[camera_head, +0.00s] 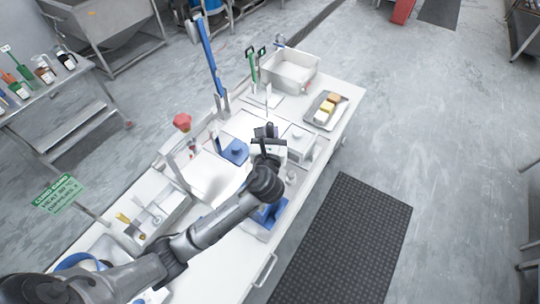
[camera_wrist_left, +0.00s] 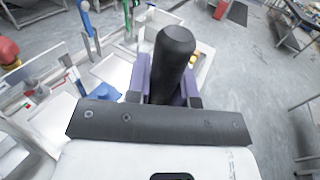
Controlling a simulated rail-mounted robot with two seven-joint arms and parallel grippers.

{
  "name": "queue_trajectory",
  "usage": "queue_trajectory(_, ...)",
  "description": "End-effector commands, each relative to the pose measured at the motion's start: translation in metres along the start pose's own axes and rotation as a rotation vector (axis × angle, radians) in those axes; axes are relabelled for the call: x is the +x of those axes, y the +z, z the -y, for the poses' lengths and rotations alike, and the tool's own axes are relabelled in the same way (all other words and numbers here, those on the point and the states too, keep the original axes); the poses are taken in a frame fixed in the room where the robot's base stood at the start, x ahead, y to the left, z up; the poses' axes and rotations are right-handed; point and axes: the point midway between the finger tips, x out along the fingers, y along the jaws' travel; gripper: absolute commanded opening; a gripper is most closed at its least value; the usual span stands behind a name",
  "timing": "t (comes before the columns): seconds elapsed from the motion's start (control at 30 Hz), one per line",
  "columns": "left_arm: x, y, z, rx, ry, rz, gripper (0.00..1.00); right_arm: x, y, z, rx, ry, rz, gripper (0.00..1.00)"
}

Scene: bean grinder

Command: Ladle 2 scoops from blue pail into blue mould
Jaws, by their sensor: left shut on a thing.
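My left gripper (camera_head: 266,140) is over the middle of the white worktable. In the left wrist view, its purple-grey fingers (camera_wrist_left: 166,82) are shut on a thick black handle (camera_wrist_left: 174,60). The handle's far end and any ladle bowl are hidden. A small blue piece (camera_head: 235,151) lies on the table just left of the gripper; it also shows in the left wrist view (camera_wrist_left: 97,97). Another blue item (camera_head: 270,215) is partly hidden under my left arm at the front edge. A blue-rimmed round container (camera_head: 78,262) stands at the lower left. I cannot tell which is the pail or mould.
The white worktable (camera_head: 340,88) holds a pale bin (camera_head: 289,70) and a grey tray (camera_head: 326,108) with yellow and brown blocks at the far end. A tall blue tool (camera_head: 207,55) and red knob (camera_head: 182,121) stand along the back. A dark mat (camera_head: 345,240) lies on the floor.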

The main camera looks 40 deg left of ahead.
Motion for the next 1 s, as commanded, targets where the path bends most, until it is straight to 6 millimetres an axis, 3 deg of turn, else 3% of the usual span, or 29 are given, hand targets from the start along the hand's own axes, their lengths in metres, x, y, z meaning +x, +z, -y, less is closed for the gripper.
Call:
queue_trajectory(0.03, 0.005, -0.026, -0.002, 0.000, 0.037, -0.005, 0.00, 0.015, 0.004, 0.001, 0.000, 0.000, -0.001, 0.43)
queue_trajectory(0.1, 0.011, -0.045, -0.006, 0.000, 0.080, -0.005, 0.00, 0.022, 0.006, 0.001, 0.000, 0.000, -0.002, 0.43)
queue_trajectory(0.3, 0.018, -0.078, -0.012, -0.001, 0.149, -0.002, 0.00, 0.032, 0.009, 0.001, 0.000, 0.000, -0.003, 0.43)
queue_trajectory(0.77, 0.019, -0.084, -0.014, -0.002, 0.164, 0.000, 0.00, 0.032, 0.010, -0.002, -0.008, 0.007, -0.002, 0.43)
queue_trajectory(1.0, 0.018, -0.081, -0.013, -0.001, 0.164, -0.001, 0.00, 0.021, 0.007, -0.002, -0.007, 0.006, -0.001, 0.43)
